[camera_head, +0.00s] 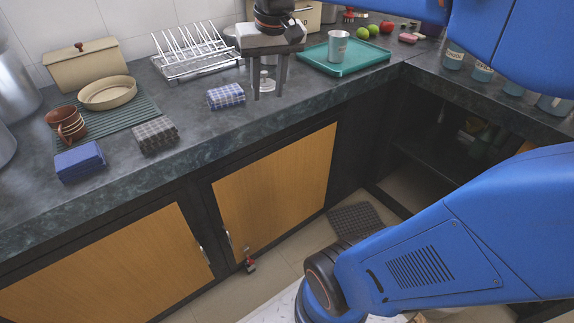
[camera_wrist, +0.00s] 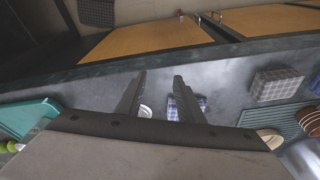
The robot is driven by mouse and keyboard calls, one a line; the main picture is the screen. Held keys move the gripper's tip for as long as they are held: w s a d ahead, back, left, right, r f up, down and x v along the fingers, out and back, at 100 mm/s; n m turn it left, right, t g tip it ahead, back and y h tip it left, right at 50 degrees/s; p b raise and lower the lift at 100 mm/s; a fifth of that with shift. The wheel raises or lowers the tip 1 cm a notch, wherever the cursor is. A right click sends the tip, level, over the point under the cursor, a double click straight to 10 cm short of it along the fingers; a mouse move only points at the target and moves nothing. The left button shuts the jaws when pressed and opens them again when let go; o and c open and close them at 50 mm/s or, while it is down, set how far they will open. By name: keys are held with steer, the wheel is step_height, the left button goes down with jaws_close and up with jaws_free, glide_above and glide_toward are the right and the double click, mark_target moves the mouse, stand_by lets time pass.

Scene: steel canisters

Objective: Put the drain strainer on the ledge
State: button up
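My gripper (camera_head: 268,96) points down over the back counter, its two fingers apart with nothing held between them. In the wrist view my gripper (camera_wrist: 160,76) also shows open, with bare counter between the fingertips. A small pale round object (camera_head: 266,83), possibly the drain strainer, stands on the counter behind the fingers and is partly hidden. In the wrist view a pale round rim (camera_wrist: 146,111) shows beside the left finger, mostly covered by it. I cannot tell for certain that this is the strainer. I cannot tell which surface is the ledge.
A blue checked cloth (camera_head: 226,96) lies left of my gripper. A dish rack (camera_head: 190,68) stands behind it. A teal tray (camera_head: 310,58) with a steel cup (camera_head: 338,47) is to the right. A grey cloth (camera_head: 155,135) and blue cloth (camera_head: 80,161) lie farther left. The counter's front strip is clear.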

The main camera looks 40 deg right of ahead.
steer(key=s+a+f+n+t, duration=0.2)
steer(key=s+a+f+n, duration=0.1)
steer(key=s+f, duration=0.9)
steer(key=shift+s+a+f, duration=0.25)
steer(key=shift+s+a, duration=0.1)
steer(key=shift+a, duration=0.05)
steer(key=o, duration=0.4)
steer(key=shift+s+f, duration=0.15)
steer(key=shift+f, duration=0.05)
steer(key=o, duration=0.6)
steer(key=shift+w+r, duration=0.2)
steer(key=shift+r, duration=0.05)
steer(key=shift+c, duration=0.2)
step_height(320, 180, up, 24)
steer(key=m+g, duration=0.5)
steer(key=m, duration=1.6)
glide_above(263, 72)
step_height(263, 72, down, 17)
steer(key=shift+w+d+r, duration=0.1)
